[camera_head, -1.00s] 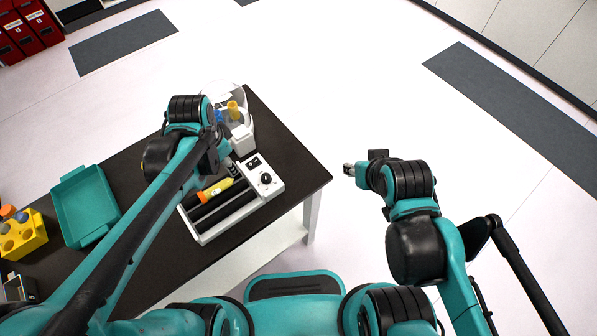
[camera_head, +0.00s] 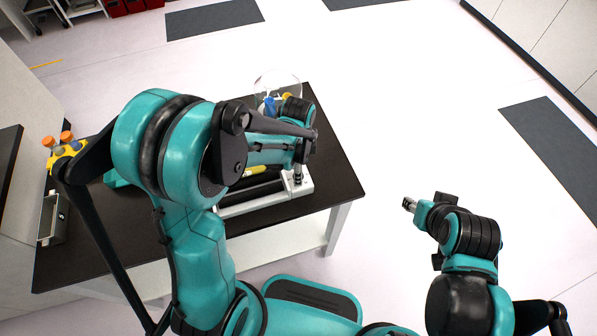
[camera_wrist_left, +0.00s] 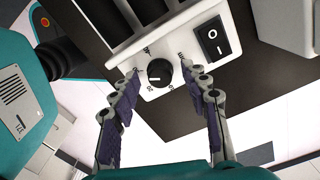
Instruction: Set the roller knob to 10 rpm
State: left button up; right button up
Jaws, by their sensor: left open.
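The roller knob (camera_wrist_left: 159,72) is a round black dial on the white control panel of the roller machine (camera_head: 262,202). In the left wrist view it sits between the two fingertips of my left gripper (camera_wrist_left: 163,76), which is open around it. I cannot tell whether a finger touches it. Some scale numbers show beside the knob, but its exact setting is hard to read. In the head view my left gripper (camera_head: 298,177) is over the panel's right end, and the arm hides the knob. My right gripper (camera_head: 409,204) is in free air right of the table; its jaws are too small to judge.
A black rocker switch (camera_wrist_left: 212,38) is beside the knob on the same panel. A yellow-labelled tube lies on the dark rollers. Behind the machine stands a clear domed device (camera_head: 276,84). A yellow rack (camera_head: 66,151) with orange-capped tubes is at the table's left.

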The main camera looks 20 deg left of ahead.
pick_arm(q)
grip_shut()
